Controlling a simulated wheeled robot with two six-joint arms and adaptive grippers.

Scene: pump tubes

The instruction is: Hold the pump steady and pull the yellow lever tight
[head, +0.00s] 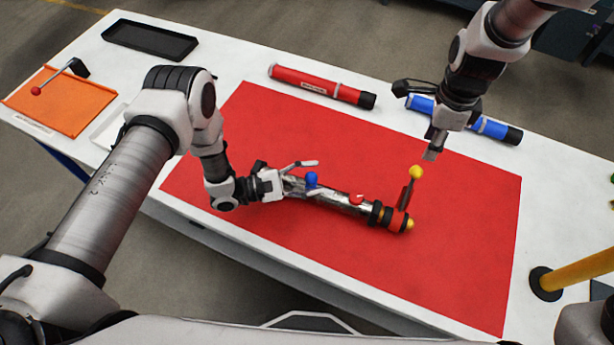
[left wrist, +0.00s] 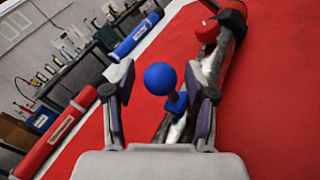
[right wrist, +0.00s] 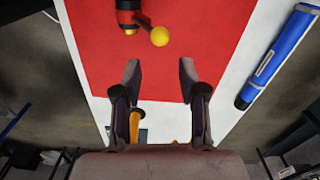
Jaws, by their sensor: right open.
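The pump (head: 336,197) is a silver tube lying on the red mat (head: 290,130), with a blue knob (head: 311,180), a red knob (head: 357,199) and a red and black right end. The yellow lever (head: 416,172) is a yellow ball on a dark stem, standing up from that end; its ball also shows in the right wrist view (right wrist: 160,36). My left gripper (head: 308,179) is at the pump's left part. In the left wrist view its fingers are apart, with the blue knob (left wrist: 160,79) between them. My right gripper (head: 430,155) is open and empty, just above and right of the lever's ball.
A red tube (head: 318,86) and a blue tube (head: 490,127) lie along the table's far edge. An orange board (head: 60,103) and a black tray (head: 150,38) are at the left. A yellow post (head: 580,271) stands at the right. The mat around the pump is clear.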

